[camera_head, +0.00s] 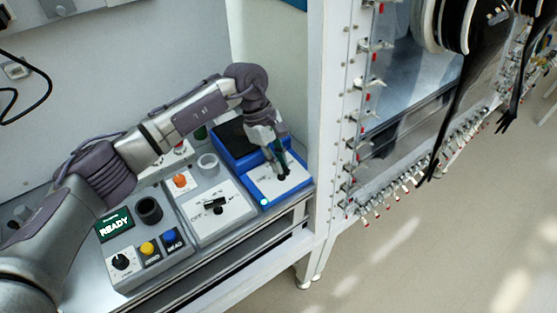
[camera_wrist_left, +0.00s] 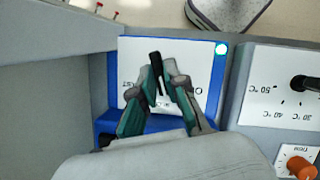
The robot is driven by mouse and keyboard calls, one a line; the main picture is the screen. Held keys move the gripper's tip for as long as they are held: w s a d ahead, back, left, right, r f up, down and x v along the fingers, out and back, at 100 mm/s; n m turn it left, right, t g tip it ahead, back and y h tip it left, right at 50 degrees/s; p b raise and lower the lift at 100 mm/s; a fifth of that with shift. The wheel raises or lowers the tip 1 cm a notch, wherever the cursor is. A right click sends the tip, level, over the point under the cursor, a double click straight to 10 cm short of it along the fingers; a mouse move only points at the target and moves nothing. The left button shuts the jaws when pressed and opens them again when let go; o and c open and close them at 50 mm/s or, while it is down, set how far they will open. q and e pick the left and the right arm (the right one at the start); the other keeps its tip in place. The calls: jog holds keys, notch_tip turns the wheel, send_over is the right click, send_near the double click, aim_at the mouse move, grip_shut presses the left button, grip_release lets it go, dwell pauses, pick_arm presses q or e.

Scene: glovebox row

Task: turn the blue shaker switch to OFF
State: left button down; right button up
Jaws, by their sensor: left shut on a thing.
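The blue shaker (camera_head: 225,150) stands at the right end of the bench, with a black top and a white front panel. Its black switch knob (camera_wrist_left: 155,60) sits on this panel, largely covered by my fingers. My left gripper (camera_head: 280,168) reaches down to the panel and is shut on the knob; its fingers (camera_wrist_left: 163,82) close around it in the wrist view. Panel lettering is partly hidden; an "O" shows beside the fingers. A small lamp (camera_head: 265,202) at the panel's front corner glows cyan-green. My right gripper is out of view.
Left of the shaker is a grey unit with a temperature dial (camera_head: 214,204) and an orange knob (camera_head: 180,181). Further left is a unit with a READY display (camera_head: 114,225). A white post (camera_head: 318,120) stands close right of the shaker.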

pick_arm(q)
jog(key=n+b, duration=0.1)
jog(key=b, duration=0.1)
jog(key=n+t+b, duration=0.1)
jog(key=n+b, duration=0.1)
jog(key=shift+s+a+f+n+h, duration=0.1)
jog(key=shift+a+f+n+h, duration=0.1)
jog(key=shift+n+h, duration=0.1)
jog(key=n+t+b, duration=0.1)
jog(key=n+b, duration=0.2)
jog(key=shift+s+d+r, duration=0.1)
jog(key=shift+s, duration=0.05)
jog(key=shift+r+n+t+b, duration=0.1)
jog(key=shift+n+t+b, duration=0.35)
jog(key=shift+n, duration=0.25)
jog(key=c, duration=1.2)
grip_release()
jog(key=shift+s, duration=0.1)
jog(key=shift+r, duration=0.1)
